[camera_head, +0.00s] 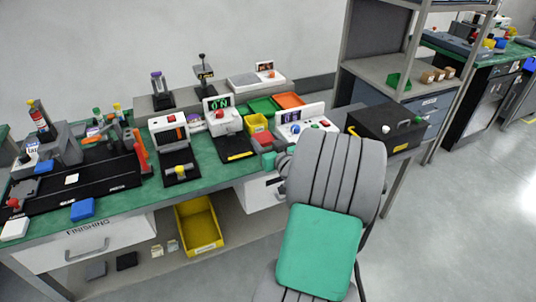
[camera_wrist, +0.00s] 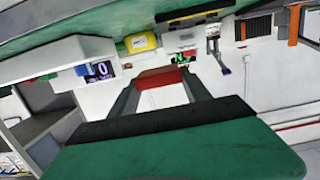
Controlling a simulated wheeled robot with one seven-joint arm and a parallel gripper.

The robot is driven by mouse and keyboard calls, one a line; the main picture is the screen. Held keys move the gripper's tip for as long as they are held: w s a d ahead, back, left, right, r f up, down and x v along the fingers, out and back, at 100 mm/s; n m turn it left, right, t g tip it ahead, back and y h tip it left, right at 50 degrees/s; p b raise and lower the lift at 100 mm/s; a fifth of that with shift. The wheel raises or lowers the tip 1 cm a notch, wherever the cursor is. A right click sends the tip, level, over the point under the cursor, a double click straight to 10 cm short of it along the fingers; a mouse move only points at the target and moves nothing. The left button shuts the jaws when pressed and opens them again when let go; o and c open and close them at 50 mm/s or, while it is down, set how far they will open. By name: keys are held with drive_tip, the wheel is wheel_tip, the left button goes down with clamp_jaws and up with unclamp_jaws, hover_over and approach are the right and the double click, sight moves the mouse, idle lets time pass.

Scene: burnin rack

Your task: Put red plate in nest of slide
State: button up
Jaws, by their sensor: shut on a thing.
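My gripper (camera_head: 266,152) is over the right part of the green bench in the head view, shut on a red plate (camera_head: 262,139). In the wrist view, the red plate (camera_wrist: 163,98) sits between the two grey fingers. No slide is clearly recognisable. Two black bases stand to the left of my gripper: one with a yellow part on it (camera_head: 180,168), in front of a white unit with a screen (camera_head: 168,124), and a flat one (camera_head: 236,149) below a white unit with a green display (camera_head: 217,103). I cannot tell which holds the nest.
A yellow bin (camera_head: 256,123) and a white control box (camera_head: 303,125) stand close behind my gripper. A black case (camera_head: 385,126) is to the right. A long black fixture (camera_head: 80,180) fills the left bench. A yellow crate (camera_head: 199,226) stands under the bench.

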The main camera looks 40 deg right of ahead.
drive_tip(key=d+f, duration=0.1)
drive_tip(key=f, duration=0.1)
drive_tip(key=w+d+f, duration=0.1)
drive_tip(key=d+f, duration=0.1)
drive_tip(key=shift+f, duration=0.1)
wheel_tip(320, 180, down, 3)
drive_tip(key=shift+w+d+r, duration=0.1)
drive_tip(key=shift+d+r, duration=0.05)
drive_tip(key=shift+f, duration=0.25)
drive_tip(key=shift+f+b, duration=0.1)
drive_tip(key=shift+b, duration=0.2)
drive_tip(key=shift+f, duration=0.1)
drive_tip(key=o, duration=1.4)
drive_tip(key=shift+c, duration=0.2)
